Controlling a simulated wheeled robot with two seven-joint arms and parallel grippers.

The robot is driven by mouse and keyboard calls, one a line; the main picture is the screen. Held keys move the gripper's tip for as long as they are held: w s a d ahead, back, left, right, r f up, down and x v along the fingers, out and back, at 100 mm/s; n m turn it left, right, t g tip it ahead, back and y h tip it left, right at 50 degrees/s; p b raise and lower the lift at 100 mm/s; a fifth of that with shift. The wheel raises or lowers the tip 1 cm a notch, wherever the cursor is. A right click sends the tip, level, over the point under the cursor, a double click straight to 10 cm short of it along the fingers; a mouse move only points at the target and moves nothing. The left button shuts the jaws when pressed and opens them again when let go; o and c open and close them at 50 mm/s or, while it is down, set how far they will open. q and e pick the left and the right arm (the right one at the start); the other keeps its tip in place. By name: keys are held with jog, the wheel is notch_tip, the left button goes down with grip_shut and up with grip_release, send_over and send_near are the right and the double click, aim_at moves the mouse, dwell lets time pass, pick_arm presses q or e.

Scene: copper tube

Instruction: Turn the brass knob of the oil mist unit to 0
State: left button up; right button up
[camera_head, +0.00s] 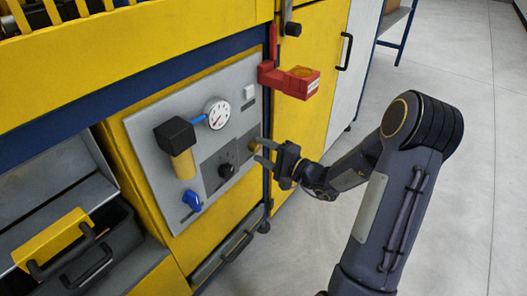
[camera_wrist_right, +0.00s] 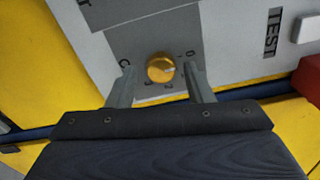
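The brass knob (camera_wrist_right: 160,68) shows in the right wrist view on a grey plate with a number scale around it, including 0 at its upper right and 2 below. In the head view the knob (camera_head: 254,145) is small, at the right edge of the grey panel. My right gripper (camera_wrist_right: 163,85) is open, with one finger on each side of the knob and a visible gap on both sides. In the head view the right gripper (camera_head: 263,152) reaches the panel from the right. The knob's exact pointer setting is hard to read. My left gripper is not in view.
The grey panel (camera_head: 140,125) also carries a black knob (camera_head: 226,171), a gauge (camera_head: 217,113), a black-topped yellow cylinder (camera_head: 183,163) and a blue valve (camera_head: 192,200). A red bracket (camera_head: 291,80) juts out above my right gripper. Open floor lies to the right.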

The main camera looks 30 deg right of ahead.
jog(key=shift+o, duration=0.2)
jog(key=shift+s, duration=0.1)
jog(key=p+v, duration=0.1)
jog(key=v, duration=0.6)
jog(key=shift+s+p, duration=0.3)
jog(key=shift+d, duration=0.1)
